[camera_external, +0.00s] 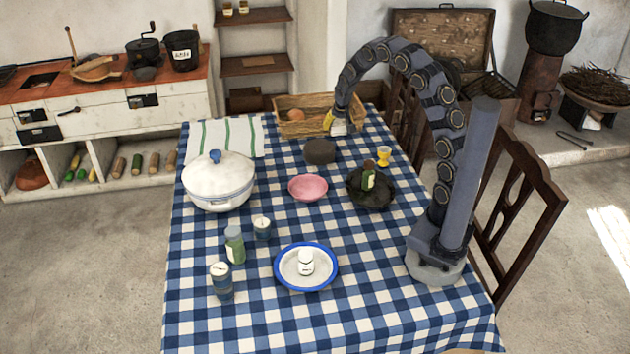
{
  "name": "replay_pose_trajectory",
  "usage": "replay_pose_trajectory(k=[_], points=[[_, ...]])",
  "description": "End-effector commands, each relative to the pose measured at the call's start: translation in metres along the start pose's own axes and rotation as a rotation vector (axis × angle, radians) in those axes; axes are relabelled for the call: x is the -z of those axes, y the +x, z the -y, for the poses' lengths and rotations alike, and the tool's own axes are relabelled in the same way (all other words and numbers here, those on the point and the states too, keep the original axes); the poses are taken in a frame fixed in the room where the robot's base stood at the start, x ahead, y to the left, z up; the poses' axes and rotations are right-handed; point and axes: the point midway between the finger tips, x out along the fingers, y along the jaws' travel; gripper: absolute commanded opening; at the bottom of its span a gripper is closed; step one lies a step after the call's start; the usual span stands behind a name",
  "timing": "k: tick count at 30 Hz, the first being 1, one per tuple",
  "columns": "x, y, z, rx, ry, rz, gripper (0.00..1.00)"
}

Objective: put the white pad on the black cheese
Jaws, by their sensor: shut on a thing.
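The black cheese (320,151) is a dark, short round block. It lies on the checked tablecloth in front of the wicker basket, with nothing on its top. My gripper (338,125) points down at the far side of the table, behind and slightly right of the black cheese, by the basket's right end. It is shut on a small whitish thing (339,129), which appears to be the white pad. The fingers partly hide it, and its shape is too small to make out. I cannot tell how high it is above the table.
A wicker basket (290,127) holds a brownish round thing. Nearby are a pink bowl (308,188), a dark dish (371,193) with a bottle, a yellow egg cup (383,156) and a white pot (218,181). A blue-rimmed plate (306,283) is at the front.

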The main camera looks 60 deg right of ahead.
Motion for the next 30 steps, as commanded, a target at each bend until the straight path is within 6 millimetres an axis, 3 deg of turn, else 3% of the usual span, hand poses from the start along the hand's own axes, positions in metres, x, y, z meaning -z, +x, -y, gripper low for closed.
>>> replay_pose_trajectory(k=[9,18,30], points=[[0.04,0.046,0.02,0.001,0.002,0.0,0.26],[0.057,0.098,0.032,-0.001,0.002,0.003,0.26],[0.065,0.122,0.038,-0.001,0.002,0.002,0.26]])
